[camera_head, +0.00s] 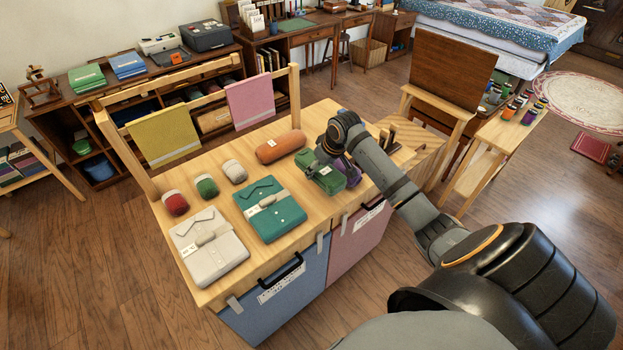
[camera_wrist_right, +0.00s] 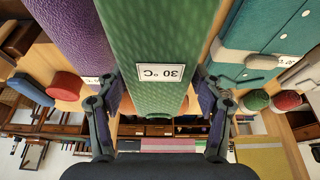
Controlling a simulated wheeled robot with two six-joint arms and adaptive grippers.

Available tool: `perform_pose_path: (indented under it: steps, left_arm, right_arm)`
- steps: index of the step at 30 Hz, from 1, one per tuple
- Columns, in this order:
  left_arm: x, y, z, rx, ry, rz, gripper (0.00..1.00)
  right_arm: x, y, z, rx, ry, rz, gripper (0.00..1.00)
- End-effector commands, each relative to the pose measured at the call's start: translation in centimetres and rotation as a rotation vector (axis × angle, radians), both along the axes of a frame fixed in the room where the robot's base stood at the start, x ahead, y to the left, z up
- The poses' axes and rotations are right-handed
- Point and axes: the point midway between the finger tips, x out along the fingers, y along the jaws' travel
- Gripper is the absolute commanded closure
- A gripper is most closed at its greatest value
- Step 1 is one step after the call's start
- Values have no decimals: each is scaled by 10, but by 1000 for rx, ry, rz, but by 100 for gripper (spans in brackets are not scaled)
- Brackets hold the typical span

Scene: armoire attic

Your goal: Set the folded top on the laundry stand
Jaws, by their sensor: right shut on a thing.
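My right gripper (camera_head: 330,150) reaches over the right part of the wooden laundry stand (camera_head: 222,278). It is shut on a green folded top (camera_head: 327,181). In the wrist view the green folded top (camera_wrist_right: 165,60) fills the space between the fingers and shows a white 30 °C label, upside down. A purple folded item (camera_head: 350,172) is close beside it; it also shows in the wrist view (camera_wrist_right: 70,30). I cannot tell whether the green top touches the stand. A teal folded shirt (camera_head: 270,210) and a white folded shirt (camera_head: 208,248) lie on the stand's front left. My left gripper is not in view.
An orange roll (camera_head: 280,147) and small red, green and white rolls (camera_head: 206,186) lie behind the shirts. Yellow and pink cloths hang on the rear rail (camera_head: 205,80). Blue (camera_head: 285,298) and pink bins sit below. A side table with spools (camera_head: 512,122) stands right.

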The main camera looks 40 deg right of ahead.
Motion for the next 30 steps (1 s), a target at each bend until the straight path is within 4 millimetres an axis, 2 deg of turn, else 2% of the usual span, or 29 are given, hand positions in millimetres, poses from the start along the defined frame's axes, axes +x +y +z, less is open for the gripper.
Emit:
perform_pose_path:
  steps: [3,6,12,18,29,30]
  left_arm:
    - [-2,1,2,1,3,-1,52]
    - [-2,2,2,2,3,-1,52]
    - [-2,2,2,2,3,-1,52]
    - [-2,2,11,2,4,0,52]
    - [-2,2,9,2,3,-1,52]
    - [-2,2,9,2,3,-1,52]
  right_arm:
    - [17,7,-20,5,-1,0,69]
    - [25,8,-30,2,-3,-1,69]
    - [29,9,-37,1,-2,-1,69]
    - [31,11,-65,0,0,1,69]
    - [31,10,-72,-1,-2,1,69]
    - [31,10,-72,-1,-2,1,29]
